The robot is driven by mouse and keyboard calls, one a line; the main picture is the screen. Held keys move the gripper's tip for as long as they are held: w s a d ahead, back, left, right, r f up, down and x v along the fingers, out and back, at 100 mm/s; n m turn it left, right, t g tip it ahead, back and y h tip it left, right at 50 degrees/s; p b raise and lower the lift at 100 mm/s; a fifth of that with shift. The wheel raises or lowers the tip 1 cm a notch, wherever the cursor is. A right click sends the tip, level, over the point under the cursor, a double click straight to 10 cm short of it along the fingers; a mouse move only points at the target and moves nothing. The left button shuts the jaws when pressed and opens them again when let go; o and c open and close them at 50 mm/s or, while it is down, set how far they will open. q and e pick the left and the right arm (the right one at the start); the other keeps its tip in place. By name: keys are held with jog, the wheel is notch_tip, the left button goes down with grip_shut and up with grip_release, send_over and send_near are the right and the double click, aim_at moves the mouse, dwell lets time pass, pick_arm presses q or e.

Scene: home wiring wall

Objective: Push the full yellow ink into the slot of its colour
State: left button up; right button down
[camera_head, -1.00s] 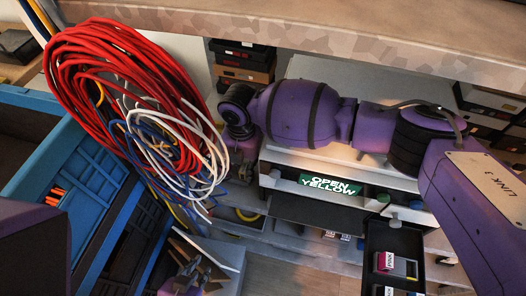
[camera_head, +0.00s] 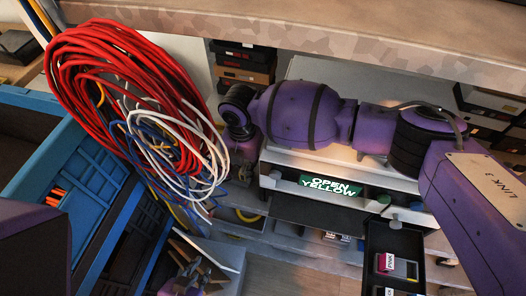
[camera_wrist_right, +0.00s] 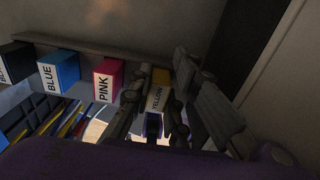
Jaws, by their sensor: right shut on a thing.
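The yellow ink (camera_wrist_right: 158,92), a block labelled YELLOW, is between the fingers of my right gripper (camera_wrist_right: 156,88) in the right wrist view, and the gripper is shut on it. It stands at the right end of a row with the pink ink (camera_wrist_right: 108,80) and blue ink (camera_wrist_right: 58,72). How deep it sits in its slot is not clear. In the head view, a lit green sign (camera_head: 331,186) on the printer's front (camera_head: 285,186) reads OPEN YELLOW.
A black tray (camera_head: 385,240) with a pink-labelled cartridge (camera_head: 396,264) stands out below the printer. Red and white cable coils (camera_head: 120,60) hang at the left beside a blue rack (camera_head: 95,180). A shelf edge (camera_head: 330,45) runs above my right arm.

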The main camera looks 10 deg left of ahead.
aim_at(246, 165)
jog(key=shift+r, duration=0.1)
